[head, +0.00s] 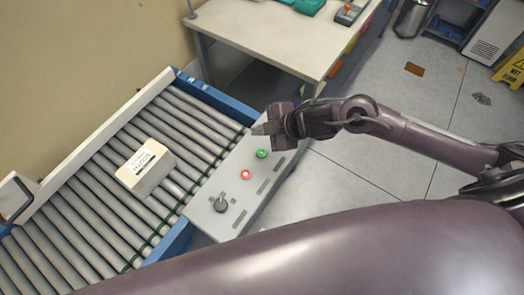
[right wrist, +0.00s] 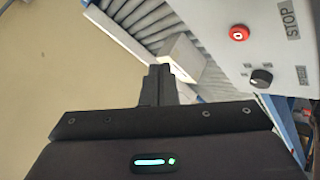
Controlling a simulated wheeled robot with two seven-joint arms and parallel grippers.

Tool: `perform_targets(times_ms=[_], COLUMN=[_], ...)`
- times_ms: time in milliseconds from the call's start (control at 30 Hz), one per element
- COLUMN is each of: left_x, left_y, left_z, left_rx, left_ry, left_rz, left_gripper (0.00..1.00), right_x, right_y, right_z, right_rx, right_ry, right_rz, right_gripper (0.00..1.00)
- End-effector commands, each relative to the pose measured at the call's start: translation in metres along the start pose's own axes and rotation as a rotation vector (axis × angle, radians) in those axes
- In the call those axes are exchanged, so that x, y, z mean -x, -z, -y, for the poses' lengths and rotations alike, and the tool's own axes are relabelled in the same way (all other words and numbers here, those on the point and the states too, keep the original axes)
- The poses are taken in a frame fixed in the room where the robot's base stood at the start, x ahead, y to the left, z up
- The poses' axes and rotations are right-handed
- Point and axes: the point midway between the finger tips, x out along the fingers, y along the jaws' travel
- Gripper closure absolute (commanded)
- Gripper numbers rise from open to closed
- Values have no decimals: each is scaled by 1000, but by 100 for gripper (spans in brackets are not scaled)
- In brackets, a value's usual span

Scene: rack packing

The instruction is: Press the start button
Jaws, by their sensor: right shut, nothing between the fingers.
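A grey control panel (head: 238,190) beside the roller conveyor carries a green button (head: 262,154), a red button (head: 245,175) and a black knob (head: 221,205). No label is readable by the green button. In the right wrist view the red button (right wrist: 239,33) has a STOP label, and the knob (right wrist: 262,78) sits below it; the green button is out of that view. My right gripper (head: 258,129) is shut and empty, just beyond the panel's far end, close to the green button. Its closed fingers (right wrist: 158,85) show in the wrist view. My left gripper is not in view.
A white labelled box (head: 146,172) lies on the conveyor rollers (head: 85,215). A white table (head: 270,30) stands behind with green trays (head: 308,5) at its back edge. A yellow floor sign (head: 512,68) stands far right. Tiled floor on the right is mostly clear.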

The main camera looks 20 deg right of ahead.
Motion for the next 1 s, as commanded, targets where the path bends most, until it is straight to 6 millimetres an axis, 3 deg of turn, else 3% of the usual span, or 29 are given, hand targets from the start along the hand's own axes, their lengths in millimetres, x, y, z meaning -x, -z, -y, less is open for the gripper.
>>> perform_targets(times_ms=[167, 633, 1000], left_x=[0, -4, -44], left_y=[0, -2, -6], left_z=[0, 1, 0], left_rx=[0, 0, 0], left_ry=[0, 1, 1], left_rz=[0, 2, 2], left_gripper=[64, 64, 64], right_x=[8, 5, -22], right_y=[-15, -17, -39], right_z=[1, 4, 25], right_rx=[30, 31, 32], right_ry=[46, 49, 48], right_rz=[-1, -4, -3], right_gripper=[100, 100, 100])
